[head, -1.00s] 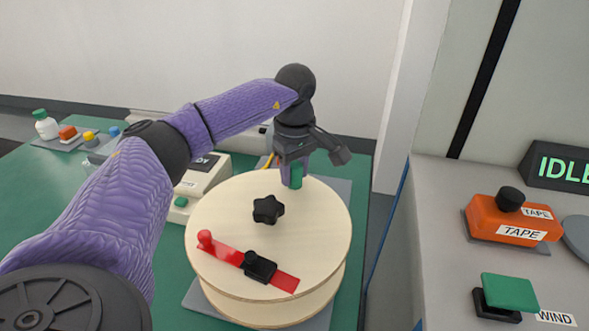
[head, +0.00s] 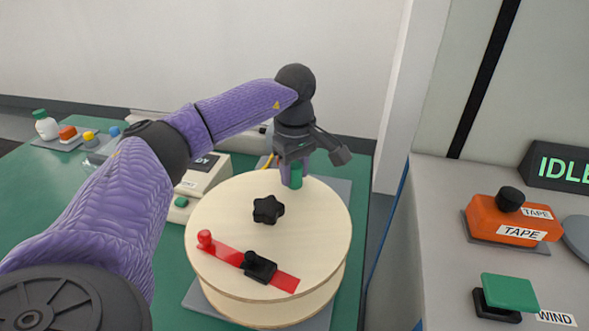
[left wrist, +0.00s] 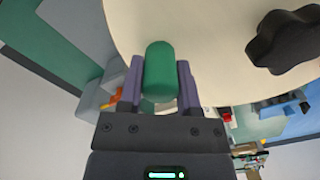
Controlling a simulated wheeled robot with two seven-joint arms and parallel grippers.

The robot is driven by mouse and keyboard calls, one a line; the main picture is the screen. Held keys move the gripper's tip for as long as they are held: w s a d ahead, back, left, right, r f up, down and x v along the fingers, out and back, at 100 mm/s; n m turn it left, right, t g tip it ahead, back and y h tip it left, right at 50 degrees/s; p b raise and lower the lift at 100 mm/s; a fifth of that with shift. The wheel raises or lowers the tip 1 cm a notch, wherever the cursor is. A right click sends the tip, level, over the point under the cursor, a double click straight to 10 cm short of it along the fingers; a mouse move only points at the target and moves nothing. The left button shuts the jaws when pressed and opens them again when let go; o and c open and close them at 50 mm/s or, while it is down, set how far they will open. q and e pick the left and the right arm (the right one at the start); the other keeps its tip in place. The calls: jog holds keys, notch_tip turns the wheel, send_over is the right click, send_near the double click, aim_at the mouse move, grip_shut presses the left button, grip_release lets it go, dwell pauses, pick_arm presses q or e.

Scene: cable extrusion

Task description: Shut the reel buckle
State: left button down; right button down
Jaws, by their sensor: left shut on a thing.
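The wooden reel (head: 225,205) lies flat on a grey plate, with a black star knob (head: 268,210) at its middle. A red strap with a red knob (head: 205,239) crosses the near part of its top, passing under a black buckle (head: 260,266); I cannot tell how far the buckle is shut. My left gripper (head: 291,177) is at the reel's far edge, shut on a green peg (head: 296,174). The left wrist view shows the green peg (left wrist: 159,70) between both fingers and the star knob (left wrist: 286,40) apart from them. My right gripper is not in view.
The green table (head: 155,290) holds a labelled device (head: 203,173) behind the reel and a small tray of bottles at the far left. At right, a grey counter (head: 430,200) carries the orange TAPE unit (head: 505,222) and green WIND button (head: 509,291).

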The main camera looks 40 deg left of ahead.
pick_arm(q)
jog(key=shift+s+a+r+n+p, duration=0.35)
jog(key=shift+a+n+p, duration=0.3)
jog(key=shift+p, duration=0.5)
jog(key=shift+s+a+f+n+p, duration=0.15)
jog(key=shift+a+n+p, duration=0.15)
jog(key=shift+n, duration=0.15)
jog(key=shift+f, duration=0.15)
jog(key=c, duration=0.7)
grip_release()
jog(key=o, duration=0.4)
notch_tip(320, 180, up, 10)
jog(key=p, duration=0.3)
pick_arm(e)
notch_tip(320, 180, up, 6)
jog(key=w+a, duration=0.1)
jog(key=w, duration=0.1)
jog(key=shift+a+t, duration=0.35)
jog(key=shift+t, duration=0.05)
pick_arm(q)
jog(key=shift+f, duration=0.1)
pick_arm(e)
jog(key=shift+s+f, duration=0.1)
